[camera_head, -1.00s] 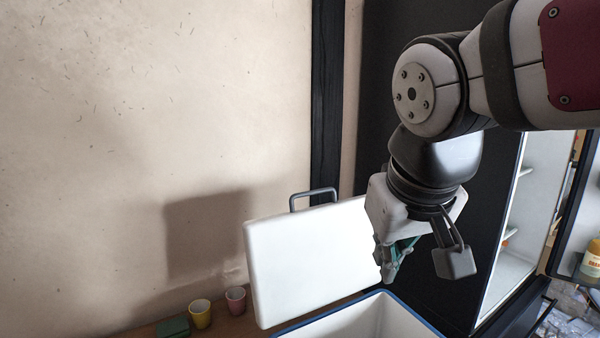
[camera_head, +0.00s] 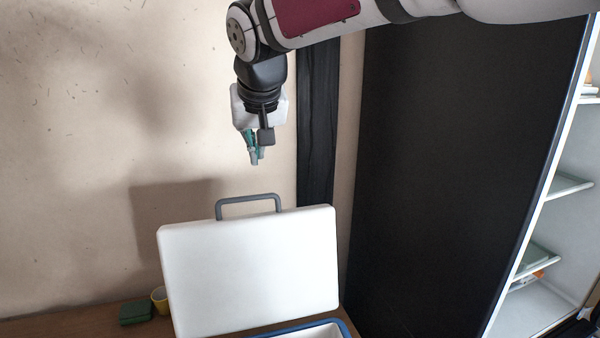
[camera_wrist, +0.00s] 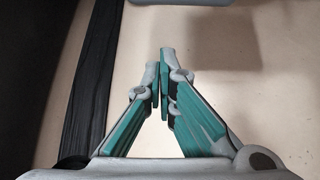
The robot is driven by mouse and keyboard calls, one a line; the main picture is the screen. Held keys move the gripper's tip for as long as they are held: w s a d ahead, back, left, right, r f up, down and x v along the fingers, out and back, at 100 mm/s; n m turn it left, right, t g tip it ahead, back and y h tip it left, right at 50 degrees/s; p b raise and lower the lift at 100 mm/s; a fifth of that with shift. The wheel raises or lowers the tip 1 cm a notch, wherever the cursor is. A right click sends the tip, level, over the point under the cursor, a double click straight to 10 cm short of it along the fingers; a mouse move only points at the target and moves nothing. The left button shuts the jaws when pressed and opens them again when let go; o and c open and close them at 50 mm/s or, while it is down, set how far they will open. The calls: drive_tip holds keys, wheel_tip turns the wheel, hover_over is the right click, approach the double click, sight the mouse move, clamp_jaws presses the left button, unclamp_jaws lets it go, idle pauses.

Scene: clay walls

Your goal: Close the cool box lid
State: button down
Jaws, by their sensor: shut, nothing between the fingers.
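The cool box lid (camera_head: 250,268) is a white slab standing upright, raised open, with a grey handle (camera_head: 248,198) on its top edge. The blue-rimmed cool box (camera_head: 335,326) shows only partly at the bottom of the head view. My gripper (camera_head: 255,162) is above the lid's handle in the head view, pointing down, apart from it. In the wrist view, my gripper's green fingers (camera_wrist: 163,52) are together with nothing between them. A grey strip at the top edge of the wrist view may be part of the handle.
A yellow cup (camera_head: 160,300) and a green block (camera_head: 136,312) sit on the wooden surface left of the lid. A clay wall is behind. A large black panel (camera_head: 450,150) and a white shelf unit (camera_head: 550,225) stand to the right.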

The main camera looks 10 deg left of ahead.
drive_tip(key=x, duration=1)
drive_tip(key=s+p, duration=0.1)
drive_tip(key=s, duration=0.1)
drive_tip(key=s+d+p, duration=0.1)
drive_tip(key=shift+s+d+r, duration=0.15)
drive_tip(key=shift+s, duration=0.25)
